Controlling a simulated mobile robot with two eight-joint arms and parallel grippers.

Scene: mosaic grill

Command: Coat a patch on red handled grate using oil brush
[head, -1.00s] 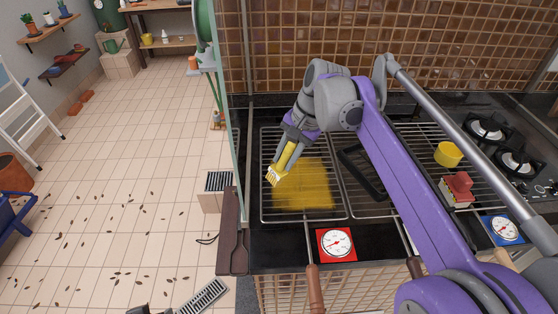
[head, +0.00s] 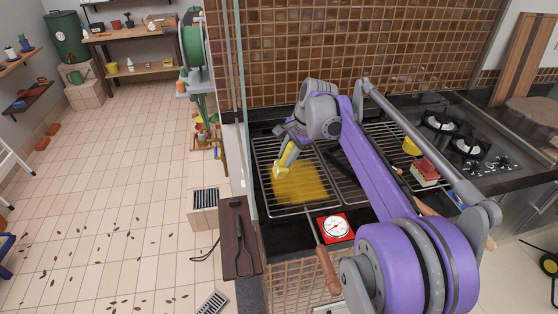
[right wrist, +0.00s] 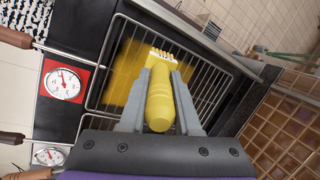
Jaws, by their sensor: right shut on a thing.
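The oil brush (head: 286,158), yellow with pale bristles, is held in my right gripper (head: 288,146). In the right wrist view, the gripper's fingers (right wrist: 158,76) close on both sides of the brush handle (right wrist: 160,98). The left grate (head: 262,190) has a reddish-brown handle (head: 327,270) at its front. A yellow oil patch (head: 305,185) covers much of its middle; it also shows in the right wrist view (right wrist: 125,75). The bristles are low over the patch's left side; I cannot tell whether they touch. My left gripper is out of view.
A red-framed gauge (head: 335,228) sits in front of the grate. My right arm hides part of the second grate. A yellow cup (head: 411,146) and a red-topped block (head: 425,172) stand to the right. Tongs (head: 242,240) lie on the dark left-hand shelf.

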